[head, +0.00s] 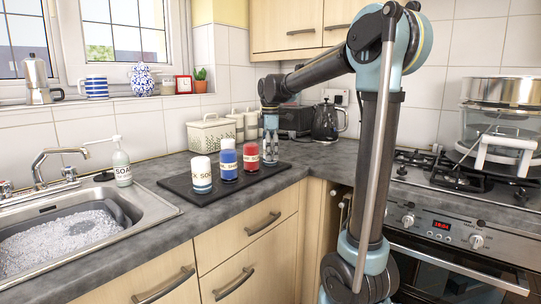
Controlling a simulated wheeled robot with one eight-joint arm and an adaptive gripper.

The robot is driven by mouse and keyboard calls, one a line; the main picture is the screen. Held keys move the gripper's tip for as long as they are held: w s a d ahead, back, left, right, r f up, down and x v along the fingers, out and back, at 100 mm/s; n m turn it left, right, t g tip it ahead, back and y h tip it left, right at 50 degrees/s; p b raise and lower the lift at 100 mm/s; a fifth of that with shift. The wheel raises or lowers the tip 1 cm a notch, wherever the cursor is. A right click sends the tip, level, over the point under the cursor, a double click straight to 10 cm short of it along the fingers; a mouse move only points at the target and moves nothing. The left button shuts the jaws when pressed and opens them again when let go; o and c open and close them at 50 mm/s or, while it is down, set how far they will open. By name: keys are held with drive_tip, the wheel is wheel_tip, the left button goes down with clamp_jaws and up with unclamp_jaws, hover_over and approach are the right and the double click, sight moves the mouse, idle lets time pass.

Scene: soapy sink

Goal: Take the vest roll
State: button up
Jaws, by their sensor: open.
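Three upright rolls stand in a row on a dark mat (196,190) on the counter. The middle one is a blue roll (228,160) with a pale label. The right one is a red roll (251,166) with a pale label. I cannot read for certain which one says vest. My gripper (270,160) is open and points down, just right of the red roll, near the mat's right end. I cannot tell whether anything is between its fingers.
A sink (150,208) with a soapy basin and a soap bottle (122,167) are at left. A cream bin (211,133), canisters (238,124) and a black kettle (326,122) stand behind. A hob (452,178) with a steamer pot (500,128) is at right.

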drive_tip(key=shift+f, duration=0.8)
drive_tip(key=c, duration=1.3)
wheel_tip(320, 180, up, 10)
drive_tip(key=shift+r, duration=0.1)
drive_tip(key=shift+r, duration=1.25)
